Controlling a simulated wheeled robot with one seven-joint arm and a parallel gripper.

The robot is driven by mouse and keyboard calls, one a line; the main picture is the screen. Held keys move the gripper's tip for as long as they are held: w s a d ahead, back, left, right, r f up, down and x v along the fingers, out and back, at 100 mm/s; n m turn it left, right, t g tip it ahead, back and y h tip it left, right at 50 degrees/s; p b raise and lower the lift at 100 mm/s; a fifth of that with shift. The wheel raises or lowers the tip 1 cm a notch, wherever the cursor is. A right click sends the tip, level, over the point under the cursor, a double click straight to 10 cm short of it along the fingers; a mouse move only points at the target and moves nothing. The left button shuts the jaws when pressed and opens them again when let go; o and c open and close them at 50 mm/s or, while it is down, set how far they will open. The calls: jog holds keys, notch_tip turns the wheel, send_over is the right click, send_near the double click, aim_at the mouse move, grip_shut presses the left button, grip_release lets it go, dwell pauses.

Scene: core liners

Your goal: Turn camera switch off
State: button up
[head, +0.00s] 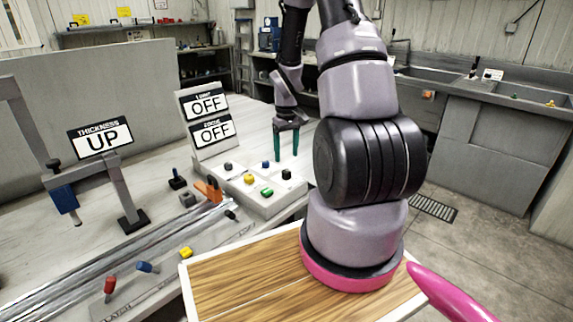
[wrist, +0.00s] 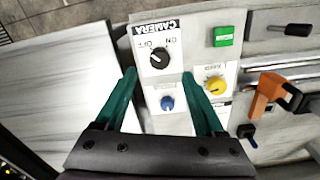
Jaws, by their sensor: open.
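The camera switch is a black rotary knob (wrist: 159,57) on a white plate marked CAMERA, with ON and OFF printed beside it; the lettering is inverted in the wrist view. The knob looks slanted, but I cannot clearly tell which mark it points to. In the head view it is the black knob (head: 286,174) at the right of the control box. My gripper (head: 287,156) is open, pointing down over the box. In the wrist view its green fingers (wrist: 159,75) are spread, with the blue knob between them and the camera knob just past the tips. Nothing is held.
Near the switch are a blue knob (wrist: 167,102), a yellow knob (wrist: 215,85) and a green button (wrist: 223,36). Two signs reading OFF (head: 210,104) stand behind the box. An orange-handled clamp (head: 208,190) is at its left. Bare bench lies left in the wrist view.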

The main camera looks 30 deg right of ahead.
jog(key=shift+r, duration=2)
notch_tip(320, 180, up, 20)
jog(key=m+t, duration=0.3)
send_over(286, 171)
jog(key=s+a, duration=0.5)
jog(key=a, duration=0.1)
jog(key=s+a+r+m+t+y, duration=0.2)
jog(key=s+a+r+t, duration=0.2)
jog(key=s+a+r, duration=0.3)
jog(key=s+r, duration=0.4)
jog(key=s, duration=0.3)
jog(key=shift+s+r, duration=0.2)
jog(key=shift+r, duration=0.1)
jog(key=shift+a, duration=0.1)
